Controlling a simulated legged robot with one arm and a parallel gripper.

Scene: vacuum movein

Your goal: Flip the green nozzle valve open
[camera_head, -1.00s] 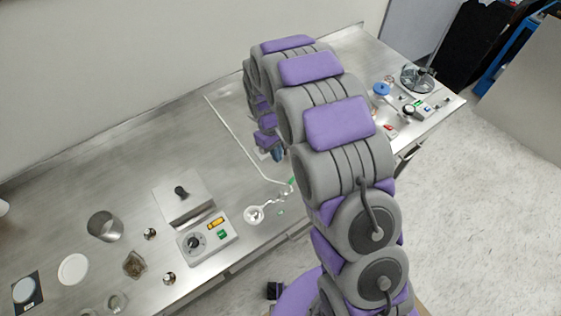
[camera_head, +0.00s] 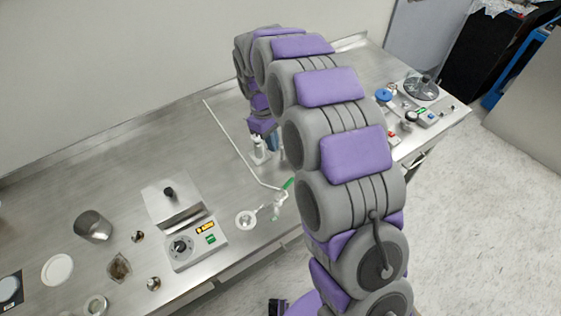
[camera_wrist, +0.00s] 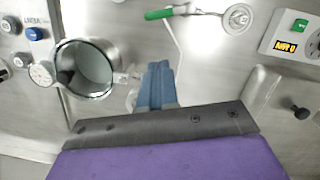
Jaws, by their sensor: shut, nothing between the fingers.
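The green valve handle (camera_head: 289,183) sits at the front end of a bent white tube on the steel bench, beside a small clear glass fitting. In the wrist view the green handle (camera_wrist: 158,14) lies near the top edge, beyond my fingertips and apart from them. My gripper (camera_wrist: 156,75) shows blue fingers shut together with nothing between them. In the head view my gripper (camera_head: 273,143) is at the end of the bent arm, behind and slightly left of the green handle; the arm hides part of the bench beside it.
A hotplate (camera_head: 186,228) stands further left. In the wrist view a round metal vessel (camera_wrist: 85,72) is close to my fingers' left.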

